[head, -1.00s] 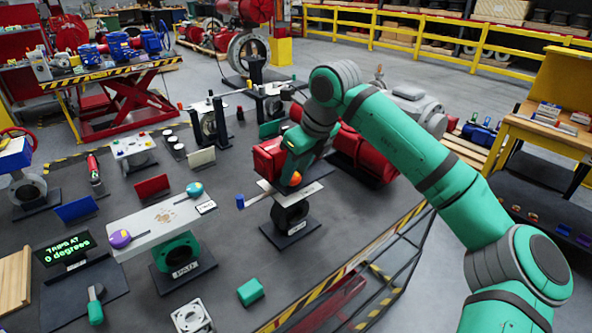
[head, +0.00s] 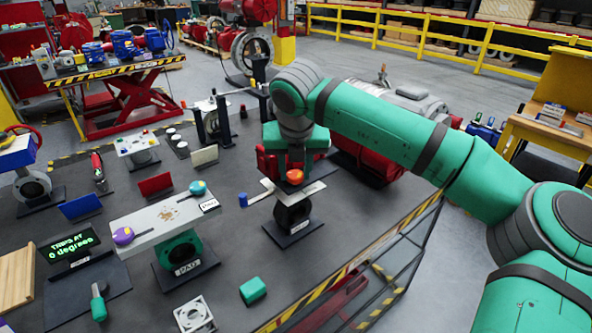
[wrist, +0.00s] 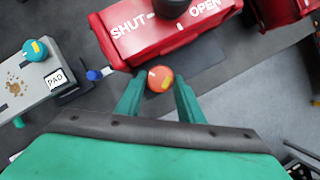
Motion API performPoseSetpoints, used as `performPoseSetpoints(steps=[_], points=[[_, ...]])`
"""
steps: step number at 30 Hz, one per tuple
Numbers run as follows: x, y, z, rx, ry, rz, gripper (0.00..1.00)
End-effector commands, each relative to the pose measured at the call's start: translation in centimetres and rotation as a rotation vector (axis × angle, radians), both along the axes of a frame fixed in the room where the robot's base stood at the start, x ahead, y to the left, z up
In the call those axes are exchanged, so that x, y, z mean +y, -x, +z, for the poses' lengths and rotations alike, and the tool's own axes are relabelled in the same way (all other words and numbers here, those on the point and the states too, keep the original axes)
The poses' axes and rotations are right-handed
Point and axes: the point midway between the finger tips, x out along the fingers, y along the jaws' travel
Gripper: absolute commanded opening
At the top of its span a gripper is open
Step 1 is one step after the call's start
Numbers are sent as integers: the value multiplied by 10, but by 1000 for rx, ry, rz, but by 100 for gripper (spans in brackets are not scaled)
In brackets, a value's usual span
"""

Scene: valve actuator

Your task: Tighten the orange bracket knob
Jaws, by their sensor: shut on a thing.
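The orange knob (head: 295,177) sits on top of a pale bracket plate (head: 262,191) on a dark stand (head: 292,222). In the wrist view the knob (wrist: 160,79) is round, with a small pale mark on its top. My gripper (head: 294,168) reaches down onto it from above. In the wrist view the green fingers of my gripper (wrist: 157,93) stand on either side of the knob and are shut on it. The fingers' contact with the knob is partly hidden. The bracket is mostly hidden under the gripper in the wrist view.
A red box marked SHUT and OPEN (wrist: 165,32) stands close beyond the knob. A small blue cylinder (head: 243,200) is at the plate's left end. A grey plate marked PAD with a teal knob (head: 197,188) stands left. A sign (head: 68,245) reads "TRIPS AT 0 degrees".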

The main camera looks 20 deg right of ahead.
Motion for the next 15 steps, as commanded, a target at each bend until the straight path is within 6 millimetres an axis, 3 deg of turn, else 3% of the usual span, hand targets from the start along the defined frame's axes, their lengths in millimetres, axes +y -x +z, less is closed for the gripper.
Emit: performPoseSetpoints(steps=[15], points=[[0, -1, 2, -5, 1, -41, 12]])
